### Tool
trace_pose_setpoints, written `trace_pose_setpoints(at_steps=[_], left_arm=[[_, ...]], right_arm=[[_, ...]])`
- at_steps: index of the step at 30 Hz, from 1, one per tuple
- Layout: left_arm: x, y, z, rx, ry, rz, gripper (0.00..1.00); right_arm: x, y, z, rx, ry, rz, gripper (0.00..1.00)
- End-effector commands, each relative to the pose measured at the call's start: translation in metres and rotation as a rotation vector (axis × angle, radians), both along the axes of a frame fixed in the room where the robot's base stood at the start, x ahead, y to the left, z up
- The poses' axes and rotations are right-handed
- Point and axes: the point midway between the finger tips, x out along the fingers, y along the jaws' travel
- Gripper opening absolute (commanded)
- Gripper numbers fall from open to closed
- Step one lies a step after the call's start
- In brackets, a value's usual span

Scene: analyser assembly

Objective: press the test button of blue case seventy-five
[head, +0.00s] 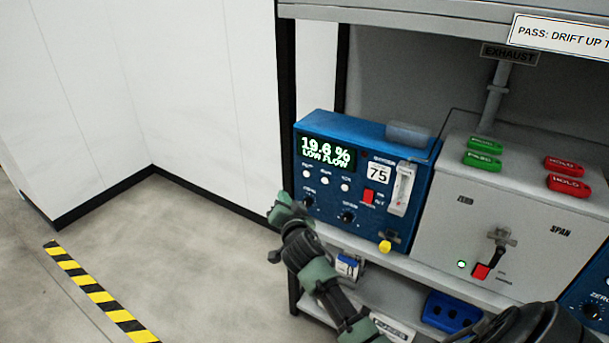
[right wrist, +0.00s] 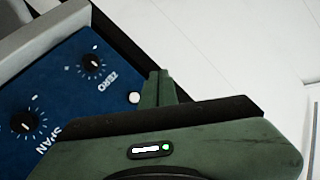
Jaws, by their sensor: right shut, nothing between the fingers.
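The blue case (head: 319,122) with number plate 75 (head: 379,172) stands on the bench at the left end. Its display (head: 325,153) reads 19.6 % LOW FLOW. Below it is a row of small white buttons (head: 325,181); their labels are too small to read. My right gripper (head: 283,207) is shut and empty by the left front edge of the case, near the lower left knob. In the right wrist view, its shut fingers (right wrist: 158,88) are beside one white button (right wrist: 134,98); contact cannot be told. My left gripper is not in view.
The case has ZERO (right wrist: 93,66) and SPAN (right wrist: 24,121) knobs, a red switch (head: 369,196) and a yellow knob (head: 385,246). A grey panel (head: 450,215) with a lever stands right. Green and red tags lie on it. Floor at left is open.

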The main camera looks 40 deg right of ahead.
Motion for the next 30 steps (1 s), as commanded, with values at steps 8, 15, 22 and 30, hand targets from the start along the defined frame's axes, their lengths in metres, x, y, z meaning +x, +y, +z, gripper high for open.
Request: trace_pose_setpoints(at_steps=[8, 15, 22, 30], left_arm=[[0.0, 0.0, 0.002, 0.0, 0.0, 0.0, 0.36], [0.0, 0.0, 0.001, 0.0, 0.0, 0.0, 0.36], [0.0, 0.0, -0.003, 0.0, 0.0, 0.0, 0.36], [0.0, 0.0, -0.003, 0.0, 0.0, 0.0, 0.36]], right_arm=[[0.01, -0.026, 0.001, -0.005, 0.002, -0.001, 0.0], [0.023, -0.058, 0.0, -0.004, 0.002, -0.002, 0.0], [0.031, -0.075, -0.001, 0.0, 0.002, 0.0, 0.0], [0.034, -0.081, 0.0, 0.0, -0.001, 0.001, 0.0]])
